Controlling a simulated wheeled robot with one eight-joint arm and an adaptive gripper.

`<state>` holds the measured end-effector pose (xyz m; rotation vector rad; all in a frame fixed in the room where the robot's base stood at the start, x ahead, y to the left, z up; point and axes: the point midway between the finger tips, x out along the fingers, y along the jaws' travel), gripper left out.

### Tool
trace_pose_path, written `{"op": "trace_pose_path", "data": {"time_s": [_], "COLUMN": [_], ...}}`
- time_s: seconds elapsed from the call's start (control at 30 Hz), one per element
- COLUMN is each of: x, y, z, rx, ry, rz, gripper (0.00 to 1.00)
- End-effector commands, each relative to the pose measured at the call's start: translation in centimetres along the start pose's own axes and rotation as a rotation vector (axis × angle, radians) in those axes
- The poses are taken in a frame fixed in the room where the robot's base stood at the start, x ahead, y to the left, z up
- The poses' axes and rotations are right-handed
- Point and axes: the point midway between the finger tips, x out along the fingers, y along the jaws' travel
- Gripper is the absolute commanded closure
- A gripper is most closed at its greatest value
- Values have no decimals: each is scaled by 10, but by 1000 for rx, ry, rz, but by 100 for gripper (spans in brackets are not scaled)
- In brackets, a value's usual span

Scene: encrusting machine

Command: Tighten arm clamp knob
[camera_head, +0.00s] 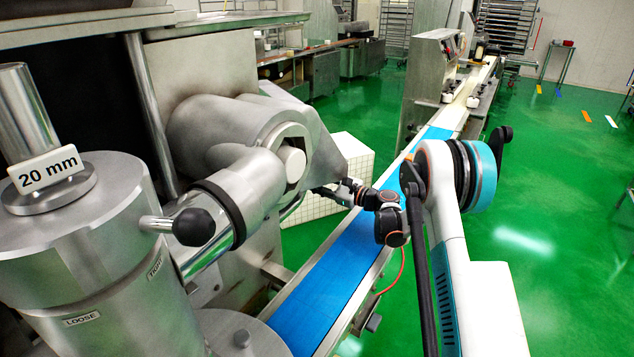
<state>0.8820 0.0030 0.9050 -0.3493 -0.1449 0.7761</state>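A black ball knob (194,227) sits on the end of a short metal rod that sticks out of the upright steel cylinder (85,255) at the left. The cylinder carries a LOOSE label (82,320) at its lower front and a TIGHT label (155,268) farther right, below the rod. My gripper (322,191) is away from the knob, to its right and farther back, beside the tapered end of the machine's metal head. It looks small and dark here; its fingertips are partly lost against the head, and I cannot see whether it holds anything.
A thick metal arm (235,195) with a dark collar runs just behind the knob. A blue conveyor belt (325,285) passes under my arm. A white gridded box (345,150) stands behind my gripper. A 20 mm sign (45,168) tops the cylinder. Green floor at right is open.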

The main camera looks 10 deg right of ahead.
Motion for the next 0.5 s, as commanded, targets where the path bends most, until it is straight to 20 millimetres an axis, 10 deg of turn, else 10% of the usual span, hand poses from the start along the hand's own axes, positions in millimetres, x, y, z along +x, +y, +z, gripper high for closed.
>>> {"op": "trace_pose_path", "data": {"time_s": [0.5], "x": [-1], "y": [0], "z": [-2], "rx": [35], "ry": [2], "rz": [1], "gripper": [95]}}
